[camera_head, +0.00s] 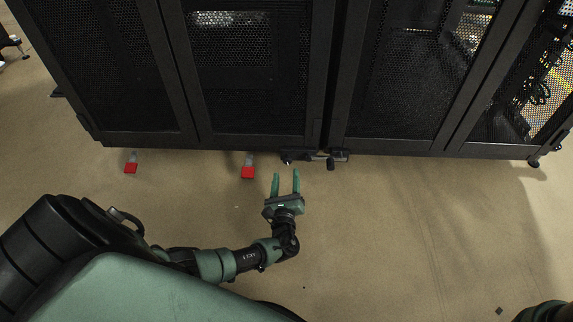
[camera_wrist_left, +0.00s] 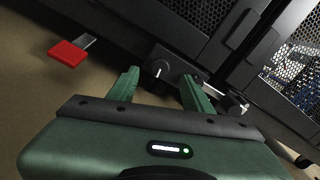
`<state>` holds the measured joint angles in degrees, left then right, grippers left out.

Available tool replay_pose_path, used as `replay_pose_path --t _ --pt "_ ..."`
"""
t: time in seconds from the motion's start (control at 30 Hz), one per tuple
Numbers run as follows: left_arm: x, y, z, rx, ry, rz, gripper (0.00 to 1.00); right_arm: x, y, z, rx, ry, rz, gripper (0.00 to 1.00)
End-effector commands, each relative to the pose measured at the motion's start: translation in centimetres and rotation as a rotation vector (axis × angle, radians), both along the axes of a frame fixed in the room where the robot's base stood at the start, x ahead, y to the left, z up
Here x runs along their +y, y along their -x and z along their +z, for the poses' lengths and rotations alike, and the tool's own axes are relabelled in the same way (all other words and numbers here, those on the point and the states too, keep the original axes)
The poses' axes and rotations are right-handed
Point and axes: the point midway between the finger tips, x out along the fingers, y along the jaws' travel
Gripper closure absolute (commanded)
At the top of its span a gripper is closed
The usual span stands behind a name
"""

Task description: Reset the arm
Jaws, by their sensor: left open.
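My left gripper (camera_head: 286,183) reaches out in front of the black racks, its two green fingers apart and empty. In the left wrist view the open fingers (camera_wrist_left: 160,88) point at the rack's lower edge, where a small dark latch with a round knob (camera_wrist_left: 160,68) shows between and beyond them. In the head view the fingertips are just short of the dark latch hardware (camera_head: 312,157) at the rack bottom; I see no contact. My right gripper is not in view; only a bit of green and black at the bottom right corner shows.
Black racks with mesh doors (camera_head: 250,75) fill the far side. Two red-ended feet stick out below the left rack, one at left (camera_head: 131,168) and one nearer the gripper (camera_head: 248,172). The tan floor (camera_head: 420,235) is clear to the right of my left arm.

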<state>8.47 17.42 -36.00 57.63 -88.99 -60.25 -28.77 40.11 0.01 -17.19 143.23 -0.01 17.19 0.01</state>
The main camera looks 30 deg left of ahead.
Motion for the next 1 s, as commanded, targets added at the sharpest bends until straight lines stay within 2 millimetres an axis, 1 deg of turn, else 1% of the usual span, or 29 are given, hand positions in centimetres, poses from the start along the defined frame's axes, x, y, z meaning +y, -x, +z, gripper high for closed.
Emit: replay_pose_path --t 0.03,0.2,0.7,0.77,0.83,0.87,0.97,1.0 --pt "-0.4 0.6 0.2 0.002 0.001 -0.001 0.5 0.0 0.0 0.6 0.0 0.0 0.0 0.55" --pt "-1.0 1.6 0.0 0.001 -0.001 -0.001 0.5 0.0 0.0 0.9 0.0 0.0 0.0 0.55" --pt "-1.0 1.6 0.0 0.0 0.0 -0.001 0.5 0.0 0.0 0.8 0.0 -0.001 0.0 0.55" --pt "-1.3 1.6 0.0 0.003 0.02 -0.005 0.5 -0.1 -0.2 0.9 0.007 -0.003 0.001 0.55" --pt "-2.4 1.4 0.1 0.016 0.099 -0.024 0.5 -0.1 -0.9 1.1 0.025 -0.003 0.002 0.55" --pt "-3.3 1.3 0.2 0.024 0.159 -0.038 0.5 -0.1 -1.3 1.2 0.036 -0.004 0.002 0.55" --pt "-8.5 1.0 1.0 0.059 0.464 -0.122 0.5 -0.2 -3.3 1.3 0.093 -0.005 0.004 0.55" --pt "-11.2 0.9 1.9 0.069 0.606 -0.169 0.5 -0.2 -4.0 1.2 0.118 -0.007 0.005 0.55"
